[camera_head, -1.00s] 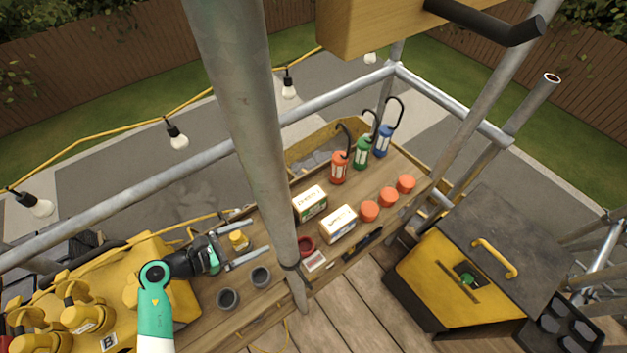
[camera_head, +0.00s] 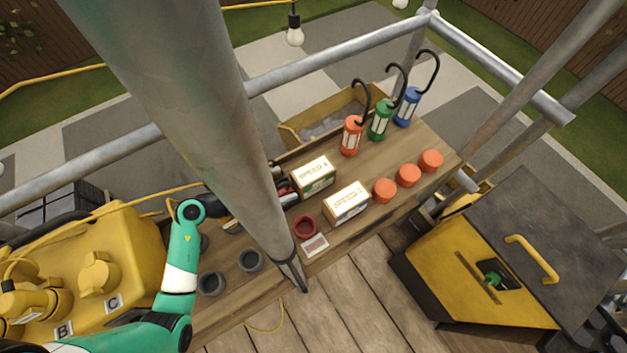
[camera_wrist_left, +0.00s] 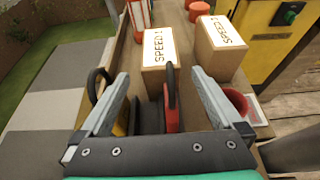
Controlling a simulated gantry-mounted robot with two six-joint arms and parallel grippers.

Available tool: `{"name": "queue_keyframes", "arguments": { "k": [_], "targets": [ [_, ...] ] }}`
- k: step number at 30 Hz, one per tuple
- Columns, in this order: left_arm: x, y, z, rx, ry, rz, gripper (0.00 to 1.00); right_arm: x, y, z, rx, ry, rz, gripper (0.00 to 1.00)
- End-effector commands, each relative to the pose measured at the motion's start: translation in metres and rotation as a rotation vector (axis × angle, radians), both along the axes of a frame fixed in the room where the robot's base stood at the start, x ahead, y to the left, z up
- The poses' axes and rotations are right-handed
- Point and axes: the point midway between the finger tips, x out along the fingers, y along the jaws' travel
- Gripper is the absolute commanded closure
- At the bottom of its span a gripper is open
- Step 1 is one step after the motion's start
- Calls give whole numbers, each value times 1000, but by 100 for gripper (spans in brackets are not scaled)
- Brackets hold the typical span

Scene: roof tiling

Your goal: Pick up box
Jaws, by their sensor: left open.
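Two cardboard boxes stand side by side on the wooden bench. The one marked SPEED 1 (camera_head: 313,176) is farther back, and the second SPEED box (camera_head: 347,203) is nearer the front edge. In the left wrist view, the SPEED 1 box (camera_wrist_left: 168,48) is just ahead of my open, empty left gripper (camera_wrist_left: 161,80), roughly between the finger directions and apart from them. The second box (camera_wrist_left: 221,47) is to the right. In the head view, a grey pole hides much of my left wrist and gripper (camera_head: 284,190). My right gripper is not in view.
Red-handled tools (camera_wrist_left: 171,100) stand between and below the left fingers. A dark red cup (camera_head: 305,228) is beside the boxes. Red, green and blue lanterns (camera_head: 380,120) and orange lids (camera_head: 408,175) are beyond. A vertical pole (camera_head: 190,100) crosses the bench.

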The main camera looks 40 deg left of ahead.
Motion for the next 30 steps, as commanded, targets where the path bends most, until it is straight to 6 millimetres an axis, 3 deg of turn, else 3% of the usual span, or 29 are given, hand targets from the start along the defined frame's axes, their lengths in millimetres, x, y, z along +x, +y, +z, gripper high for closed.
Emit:
{"name": "queue_keyframes", "arguments": {
  "k": [5,12,21,30],
  "targets": [
    [5,-2,-4,1,0,-1,0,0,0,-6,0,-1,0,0],
    [40,-14,-22,2,-2,-2,0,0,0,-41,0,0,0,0],
    [47,-16,-19,0,1,1,0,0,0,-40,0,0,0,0],
    [46,-15,-19,0,1,1,54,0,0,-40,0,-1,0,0]
  ]
}}
